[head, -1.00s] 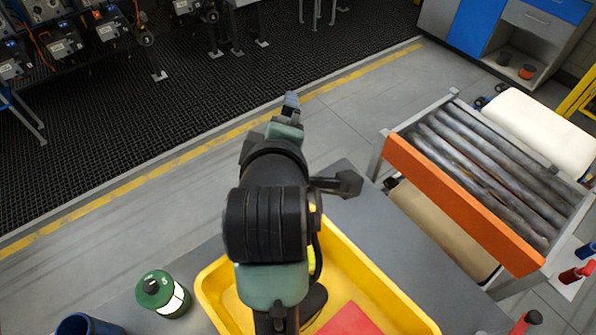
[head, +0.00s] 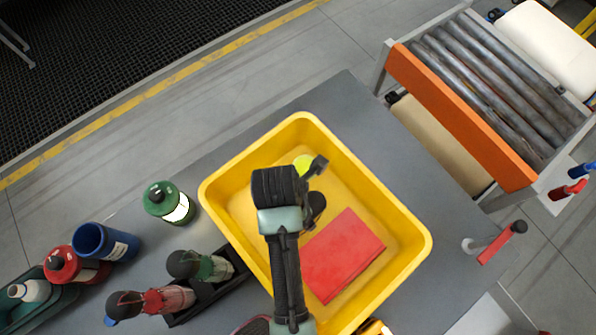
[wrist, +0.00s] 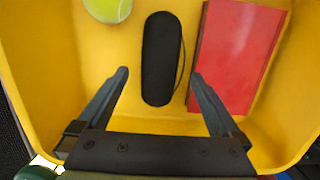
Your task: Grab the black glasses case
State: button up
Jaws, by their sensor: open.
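The black glasses case (wrist: 161,60) lies in the yellow tray (wrist: 50,55), between a tennis ball and a red book, in the wrist view. My gripper (wrist: 157,76) is open, its two fingers spread on either side of the near end of the case, not touching it. In the head view my arm hides most of the case; a dark part of it (head: 316,205) shows beside my wrist. The yellow tray (head: 413,240) stands on a grey table.
A red book (head: 342,255) lies right of the case, and a tennis ball (head: 303,163) lies beyond it. A green canister (head: 168,203) and a blue cup (head: 104,242) stand left of the tray. A roller conveyor (head: 490,85) is at the right.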

jog(key=shift+d+f+p, duration=0.1)
jog(key=shift+f+p, duration=0.3)
jog(key=shift+f, duration=2.7)
jog(key=c, duration=1.3)
